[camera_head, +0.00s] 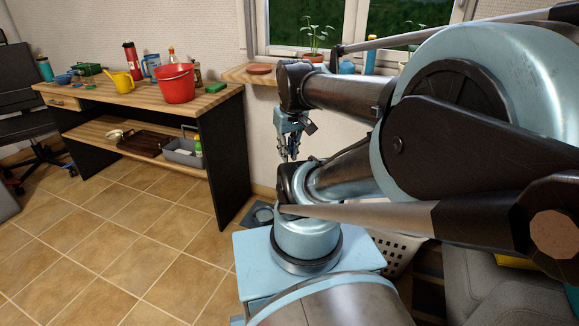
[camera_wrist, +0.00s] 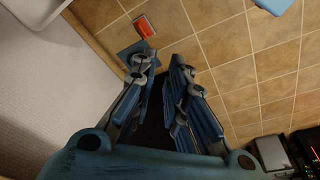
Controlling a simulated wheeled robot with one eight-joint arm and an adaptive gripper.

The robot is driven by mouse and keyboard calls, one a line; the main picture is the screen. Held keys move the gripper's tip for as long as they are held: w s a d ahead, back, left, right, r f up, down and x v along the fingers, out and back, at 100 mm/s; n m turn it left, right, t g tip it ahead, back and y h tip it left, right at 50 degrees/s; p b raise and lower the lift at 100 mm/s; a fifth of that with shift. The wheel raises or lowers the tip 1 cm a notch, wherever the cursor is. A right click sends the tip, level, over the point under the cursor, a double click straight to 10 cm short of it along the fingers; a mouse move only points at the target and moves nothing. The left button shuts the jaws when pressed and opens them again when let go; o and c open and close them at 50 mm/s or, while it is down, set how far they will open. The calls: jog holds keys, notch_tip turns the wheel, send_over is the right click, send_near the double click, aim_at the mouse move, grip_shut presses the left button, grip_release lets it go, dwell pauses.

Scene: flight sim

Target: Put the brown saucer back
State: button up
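A round reddish-brown saucer (camera_head: 259,69) lies flat on the wooden windowsill (camera_head: 236,75), at its left end, in the head view. My gripper (camera_head: 290,155) hangs below and to the right of the saucer, in front of the wall and apart from it. In the wrist view my gripper (camera_wrist: 160,62) has its two fingers apart, with nothing held between them. The saucer is not seen in the wrist view.
A potted plant (camera_head: 313,38) stands on the sill to the saucer's right. A workbench (camera_head: 110,97) at left bears a red bucket (camera_head: 174,84) and a yellow watering can (camera_head: 121,82). A red object (camera_wrist: 144,26) lies low near the wall. Tiled floor is open at left.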

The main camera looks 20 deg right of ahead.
jog(key=s+f+m, duration=0.2)
jog(key=s+f, duration=0.1)
jog(key=shift+s+f, duration=0.1)
jog(key=shift+f, duration=0.3)
